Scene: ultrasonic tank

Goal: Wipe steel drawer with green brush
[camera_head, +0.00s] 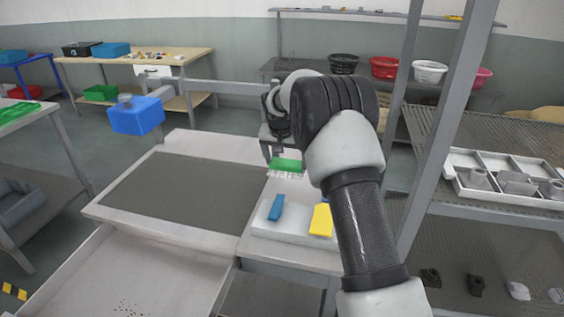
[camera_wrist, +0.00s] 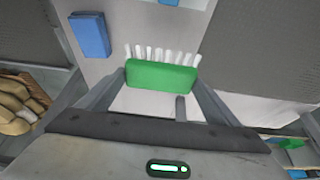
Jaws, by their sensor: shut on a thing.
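My gripper (camera_head: 273,146) is shut on the green brush (camera_head: 286,165) and holds it above the white worktop, beside the grey mesh panel. In the wrist view, the green brush (camera_wrist: 161,76) sits between the fingers of my gripper (camera_wrist: 160,82), its white bristles pointing away from the palm. A steel drawer (camera_head: 120,275) with dark specks on its floor (camera_head: 128,307) stands pulled out at the lower left, below the worktop. The brush is up and to the right of the drawer, apart from it.
A blue block (camera_head: 276,207) and a yellow block (camera_head: 321,219) lie on a white tray (camera_head: 285,231) below the brush. A blue bin (camera_head: 137,115) is at the worktop's back left. A grey post (camera_head: 440,130) and a shelf of parts (camera_head: 500,160) stand right of my arm.

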